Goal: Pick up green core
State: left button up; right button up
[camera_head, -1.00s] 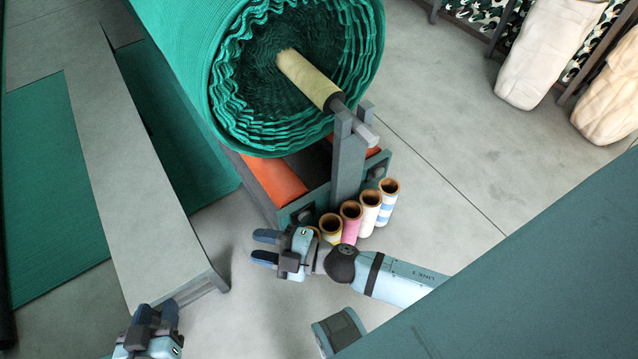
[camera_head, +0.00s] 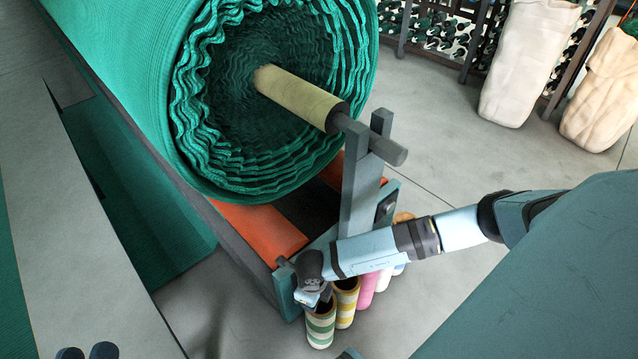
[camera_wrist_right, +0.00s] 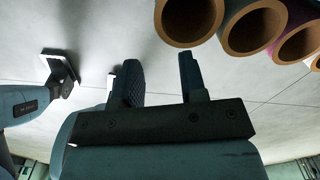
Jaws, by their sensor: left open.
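The green core (camera_head: 320,328) is a tube with green and cream stripes, standing upright at the front end of a row of cores below the roll stand in the head view. My right gripper (camera_wrist_right: 160,78) is open and empty in the right wrist view. In the head view its wrist covers part of the green core's top, and its fingers are hard to make out. The wrist view shows the open mouth of what looks like the green core (camera_wrist_right: 190,40) above and right of the fingers, apart from them. My left gripper (camera_head: 87,353) shows only its two parted fingertips at the bottom left edge.
Beside the green core stand a yellow-striped core (camera_head: 346,301), a pink core (camera_head: 367,290) and more, partly behind my right arm. A large green netting roll (camera_head: 200,110) on a stand with an upright post (camera_head: 360,195) rises just behind. Grey floor is free in front.

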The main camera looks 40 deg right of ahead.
aim_at(314, 315)
notch_tip(314, 315, down, 7)
jog(key=shift+r+b, duration=0.15)
jog(key=shift+b, duration=1.05)
notch_tip(314, 315, down, 4)
jog(key=b, duration=0.3)
jog(key=shift+f, duration=0.25)
pick_arm(q)
jog(key=shift+m+g, duration=0.8)
jog(key=f, duration=0.4)
jog(key=w+f, duration=0.1)
jog(key=shift+f, duration=0.4)
pick_arm(e)
grip_shut()
pick_arm(q)
jog(key=shift+a, duration=0.1)
